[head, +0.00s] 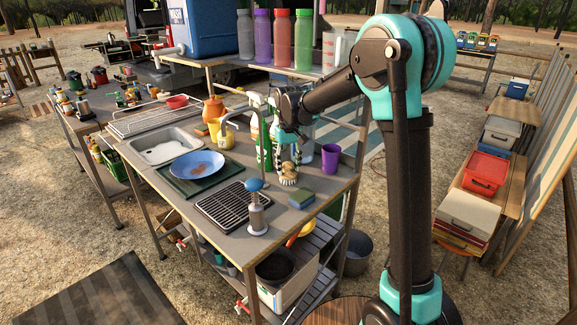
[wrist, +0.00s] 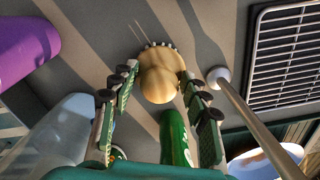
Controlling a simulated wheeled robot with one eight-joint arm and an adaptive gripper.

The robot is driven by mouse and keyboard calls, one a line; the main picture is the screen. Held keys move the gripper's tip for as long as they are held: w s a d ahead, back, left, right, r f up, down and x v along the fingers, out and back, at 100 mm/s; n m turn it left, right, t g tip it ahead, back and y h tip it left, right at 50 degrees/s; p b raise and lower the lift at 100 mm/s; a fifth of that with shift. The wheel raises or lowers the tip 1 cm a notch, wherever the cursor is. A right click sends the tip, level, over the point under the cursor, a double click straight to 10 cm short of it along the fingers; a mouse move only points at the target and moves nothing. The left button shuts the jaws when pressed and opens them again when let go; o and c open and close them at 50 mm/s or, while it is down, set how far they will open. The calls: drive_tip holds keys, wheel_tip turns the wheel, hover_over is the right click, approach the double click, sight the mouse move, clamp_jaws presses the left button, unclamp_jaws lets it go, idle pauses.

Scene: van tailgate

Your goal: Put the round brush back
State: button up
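The round brush (head: 288,172) has a pale wooden knob and light bristles. It stands bristles down on the grey counter (head: 222,240), near its right side. In the wrist view, the brush (wrist: 160,82) is seen from above, knob towards me. My gripper (head: 287,158) points down over it from above. In the wrist view, the fingers of my gripper (wrist: 158,75) are apart, one on each side of the brush. Gaps show between the fingers and the knob, so it looks open. Whether the fingertips touch the wider base cannot be told.
A purple cup (head: 331,158) stands right of the brush, and a green bottle (wrist: 175,140) is close by my fingers. A tap-like post (wrist: 218,77) and black drain grate (head: 235,206) are near.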

sight(289, 163)
drive_tip(key=shift+o, duration=0.7)
wheel_tip(289, 163, up, 12)
drive_tip(key=s+d+f+m+t, duration=0.1)
drive_tip(key=s+d+f+m, duration=0.1)
drive_tip(key=s+d+f, duration=0.55)
drive_tip(key=s+d+f+m+t, duration=0.1)
drive_tip(key=s+d+f, duration=0.25)
drive_tip(key=d, duration=0.65)
drive_tip(key=s+d+f+m+t, duration=0.1)
drive_tip(key=s+d+f, duration=0.3)
drive_tip(key=s, duration=0.3)
drive_tip(key=s+d+f+m+t, duration=0.1)
drive_tip(key=s+d+f, duration=0.3)
drive_tip(key=s, duration=0.4)
drive_tip(key=shift+s+f, duration=0.15)
drive_tip(key=shift+f, duration=0.35)
